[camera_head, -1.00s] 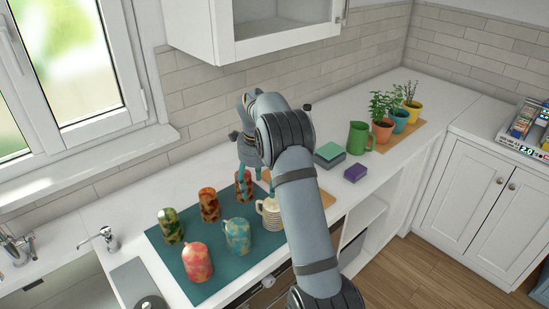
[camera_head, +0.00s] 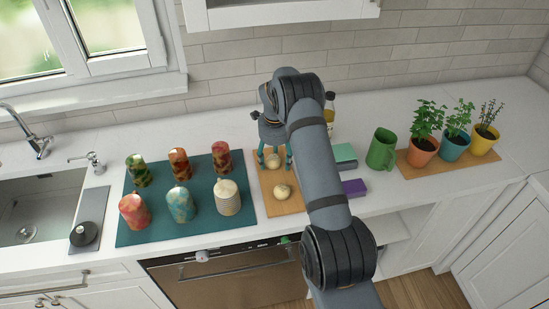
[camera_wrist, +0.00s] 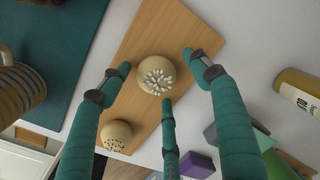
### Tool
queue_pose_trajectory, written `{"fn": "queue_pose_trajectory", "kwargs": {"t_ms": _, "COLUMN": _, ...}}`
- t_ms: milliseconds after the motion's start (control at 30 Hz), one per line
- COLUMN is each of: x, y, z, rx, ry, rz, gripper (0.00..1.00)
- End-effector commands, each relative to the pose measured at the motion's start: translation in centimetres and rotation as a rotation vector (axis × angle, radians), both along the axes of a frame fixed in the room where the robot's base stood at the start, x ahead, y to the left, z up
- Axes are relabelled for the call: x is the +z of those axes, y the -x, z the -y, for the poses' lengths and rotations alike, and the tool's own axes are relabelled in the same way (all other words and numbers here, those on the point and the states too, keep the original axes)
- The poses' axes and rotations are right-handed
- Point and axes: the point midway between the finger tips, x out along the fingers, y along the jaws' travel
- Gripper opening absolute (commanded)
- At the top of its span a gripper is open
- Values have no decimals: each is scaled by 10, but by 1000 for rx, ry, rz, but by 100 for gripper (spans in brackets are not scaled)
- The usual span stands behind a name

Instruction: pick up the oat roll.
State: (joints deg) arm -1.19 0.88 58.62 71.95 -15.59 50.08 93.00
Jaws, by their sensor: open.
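The oat roll (camera_wrist: 156,75) is round and beige with a cluster of pale flakes on top. It rests on the wooden board (camera_wrist: 172,30). My gripper (camera_head: 275,157) is open above it, fingers pointing down. In the wrist view, the left and right fingertips lie on either side of the roll and the third finger's tip lies just below it; none visibly grips it. In the head view, the oat roll (camera_head: 273,162) shows between the fingers. A second roll with dark seeds (camera_wrist: 117,134) sits on the same board, nearer the counter's front edge, and also shows in the head view (camera_head: 282,191).
A teal mat (camera_head: 163,236) with several patterned mugs lies left of the board. A yellow bottle (camera_wrist: 296,92) stands right of the board.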

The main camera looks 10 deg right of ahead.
Motion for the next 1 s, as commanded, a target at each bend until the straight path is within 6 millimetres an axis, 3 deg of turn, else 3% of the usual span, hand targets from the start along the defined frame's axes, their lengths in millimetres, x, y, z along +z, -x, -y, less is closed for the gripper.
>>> {"fn": "queue_pose_trajectory", "kwargs": {"t_ms": 267, "x": -3, "y": 0, "z": 0, "rx": -1, "ry": 0, "rz": 1, "gripper": 61}}
{"fn": "queue_pose_trajectory", "kwargs": {"t_ms": 1000, "x": -3, "y": 0, "z": 1, "rx": -1, "ry": 0, "rz": 1, "gripper": 18}}
